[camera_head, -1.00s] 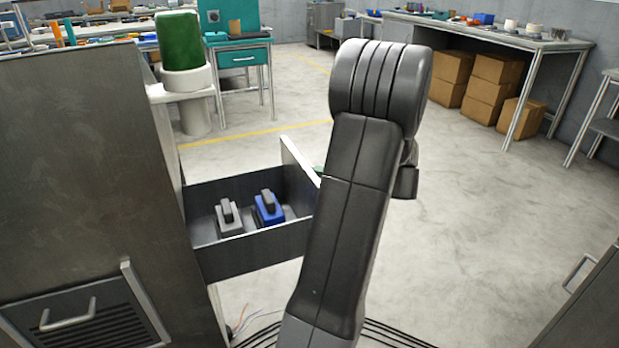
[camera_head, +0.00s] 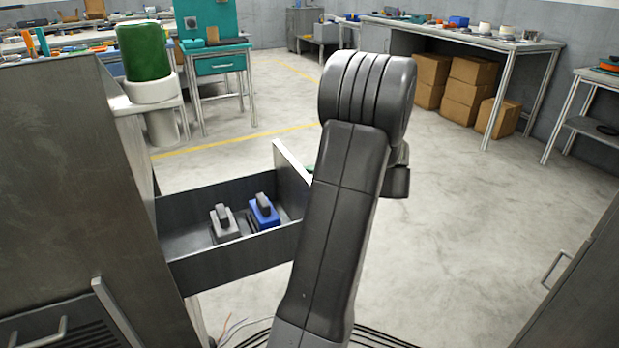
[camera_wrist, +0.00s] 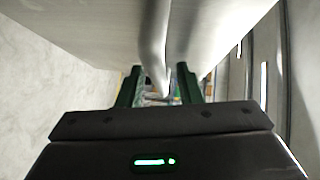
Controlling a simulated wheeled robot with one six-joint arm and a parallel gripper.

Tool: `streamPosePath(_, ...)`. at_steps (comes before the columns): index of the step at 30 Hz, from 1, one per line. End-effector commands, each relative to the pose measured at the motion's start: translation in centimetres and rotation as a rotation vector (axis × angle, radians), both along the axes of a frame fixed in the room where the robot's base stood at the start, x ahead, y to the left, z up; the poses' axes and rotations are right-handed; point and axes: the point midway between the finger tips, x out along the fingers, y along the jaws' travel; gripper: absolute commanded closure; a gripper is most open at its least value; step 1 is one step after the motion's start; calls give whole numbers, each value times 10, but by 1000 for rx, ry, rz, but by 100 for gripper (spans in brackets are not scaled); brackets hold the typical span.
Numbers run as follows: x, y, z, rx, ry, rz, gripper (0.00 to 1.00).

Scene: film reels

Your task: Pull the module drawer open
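The module drawer (camera_head: 232,262) stands pulled out of the grey cabinet (camera_head: 70,180) in the head view. A grey module (camera_head: 223,226) and a blue module (camera_head: 265,214) sit inside it. The drawer's front panel (camera_head: 291,167) is seen partly behind my arm. In the wrist view the metal drawer handle (camera_wrist: 155,45) runs down between the two dark green fingers of my gripper (camera_wrist: 160,80). The fingers are closed about the handle, though their exact contact is hard to see. My arm hides the gripper and handle in the head view.
Cables lie on the floor beneath. A second cabinet with a handle (camera_head: 556,270) stands at the right. Open concrete floor (camera_head: 480,200) lies between. Cardboard boxes (camera_head: 470,90) and benches are at the back.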

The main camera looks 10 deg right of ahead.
Motion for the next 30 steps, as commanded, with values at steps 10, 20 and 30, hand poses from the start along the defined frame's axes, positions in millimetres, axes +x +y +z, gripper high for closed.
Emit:
streamPosePath(10, -3, -7, 2, 0, -1, -2, 68)
streamPosePath(20, -34, -67, 13, 2, 0, -5, 68)
streamPosePath(30, -60, -116, 19, 1, -1, -2, 68)
